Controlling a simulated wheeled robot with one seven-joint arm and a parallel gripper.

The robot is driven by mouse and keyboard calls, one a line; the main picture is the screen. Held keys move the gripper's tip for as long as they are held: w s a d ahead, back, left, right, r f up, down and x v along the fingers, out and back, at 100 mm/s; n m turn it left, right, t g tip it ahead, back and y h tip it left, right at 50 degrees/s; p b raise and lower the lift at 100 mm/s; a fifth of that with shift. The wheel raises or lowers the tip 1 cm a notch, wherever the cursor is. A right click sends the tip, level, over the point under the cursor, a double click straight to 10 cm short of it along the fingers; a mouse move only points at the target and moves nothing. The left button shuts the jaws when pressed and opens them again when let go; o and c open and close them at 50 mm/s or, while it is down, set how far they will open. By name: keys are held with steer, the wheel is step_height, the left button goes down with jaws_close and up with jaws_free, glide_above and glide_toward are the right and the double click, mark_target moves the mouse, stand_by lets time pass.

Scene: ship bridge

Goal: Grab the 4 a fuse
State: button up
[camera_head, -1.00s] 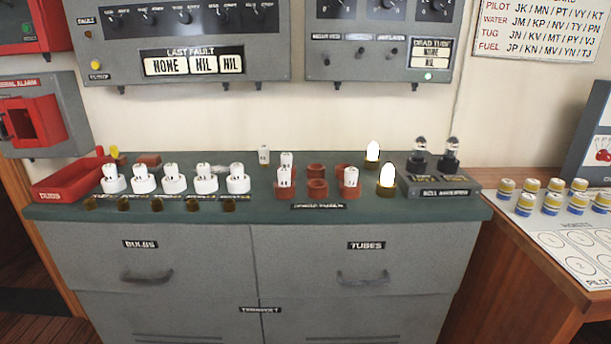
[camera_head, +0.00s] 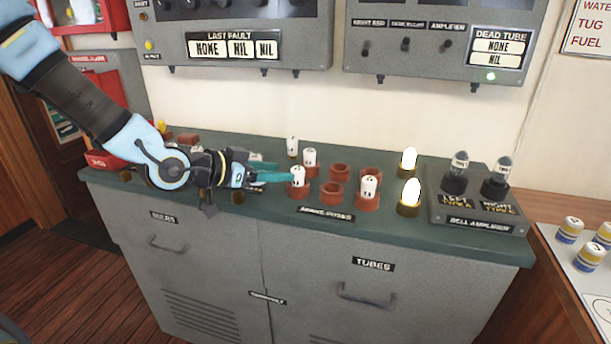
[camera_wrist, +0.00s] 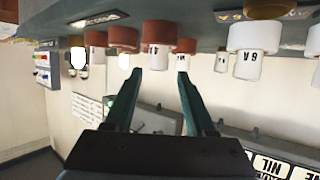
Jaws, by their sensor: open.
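A white fuse whose dark marking looks like a 4 (camera_wrist: 151,58) stands upright in a red-brown socket, shown upside down in the wrist view. In the head view it appears to be the front left fuse (camera_head: 298,178) of the red socket group. My gripper (camera_head: 277,172) is open, low over the counter, coming from the left. Its teal fingers (camera_wrist: 160,74) lie on either side of this fuse in the wrist view, with the fuse toward one finger. I cannot tell whether they touch. A second socketed fuse (camera_head: 310,157) is just behind.
Another fuse (camera_head: 292,147) stands behind, and one (camera_head: 369,188) sits in a right-hand socket. Empty red sockets (camera_head: 332,194) lie between. Lit bulbs (camera_head: 409,194) and the bell amplifier (camera_head: 478,215) stand to the right. A white-based fuse marked 6 A (camera_wrist: 246,66) is nearby in the wrist view.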

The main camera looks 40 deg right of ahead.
mark_target(306, 179)
steer(key=x, duration=0.4)
steer(key=p+x, duration=0.2)
steer(key=x, duration=0.2)
steer(key=shift+s+d, duration=0.2)
steer(key=shift+d, duration=0.2)
steer(key=shift+d+f, duration=0.2)
steer(key=shift+c, duration=0.3)
jaws_close()
